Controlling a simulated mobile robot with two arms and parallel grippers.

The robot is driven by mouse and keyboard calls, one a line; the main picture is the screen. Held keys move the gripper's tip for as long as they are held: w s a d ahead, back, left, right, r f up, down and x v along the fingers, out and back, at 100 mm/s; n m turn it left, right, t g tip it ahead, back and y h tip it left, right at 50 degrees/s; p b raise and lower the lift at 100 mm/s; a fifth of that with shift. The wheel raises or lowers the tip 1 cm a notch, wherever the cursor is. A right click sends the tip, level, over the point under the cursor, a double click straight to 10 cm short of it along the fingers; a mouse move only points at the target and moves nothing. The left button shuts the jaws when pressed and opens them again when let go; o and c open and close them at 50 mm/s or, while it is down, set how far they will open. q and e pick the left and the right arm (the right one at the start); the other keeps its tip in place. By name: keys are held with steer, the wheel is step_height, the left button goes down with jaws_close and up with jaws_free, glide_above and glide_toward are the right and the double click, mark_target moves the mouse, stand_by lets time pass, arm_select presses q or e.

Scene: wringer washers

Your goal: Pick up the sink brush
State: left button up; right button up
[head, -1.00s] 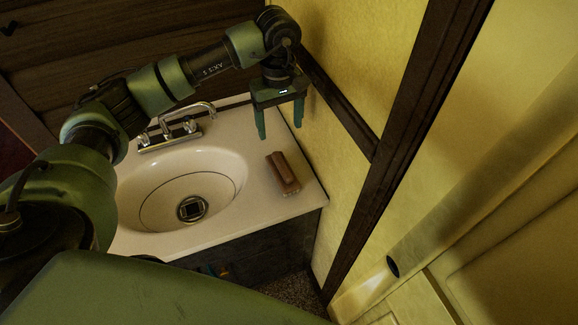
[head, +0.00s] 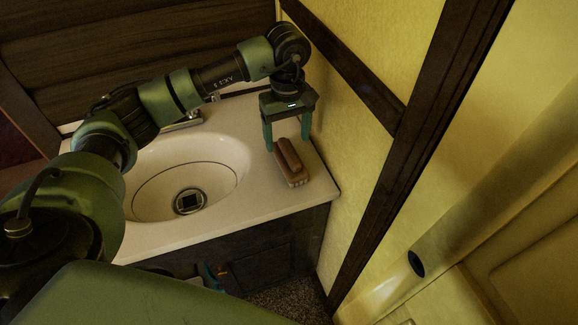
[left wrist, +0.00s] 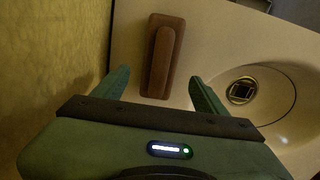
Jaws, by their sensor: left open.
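The sink brush (head: 290,161) is a brown wooden block with pale bristles at its near end. It lies on the counter between the basin and the yellow wall. My left gripper (head: 287,145) is open and points down above the far end of the brush. In the left wrist view, the brush (left wrist: 161,58) lies ahead of the open, empty fingers (left wrist: 158,85), its near end about in line with the gap between them. My right gripper is not in view.
The sink basin (head: 150,200) with its drain is left of the brush. The faucet (head: 183,122) stands behind it, partly hidden by my arm. The yellow wall (head: 349,120) rises close to the right of my left gripper. The counter around the brush is clear.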

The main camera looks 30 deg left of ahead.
mark_target(289, 150)
arm_select(q)
steer(key=f, duration=0.2)
steer(key=f+p, duration=0.1)
steer(key=f, duration=0.1)
steer(key=f+p, duration=0.1)
steer(key=f, duration=0.1)
steer(key=shift+s+d+f, duration=0.2)
steer(key=shift+s+d, duration=0.05)
steer(key=shift+d, duration=0.1)
steer(key=shift+f, duration=0.5)
steer(key=c, duration=1.5)
jaws_close()
steer(key=shift+r, duration=0.15)
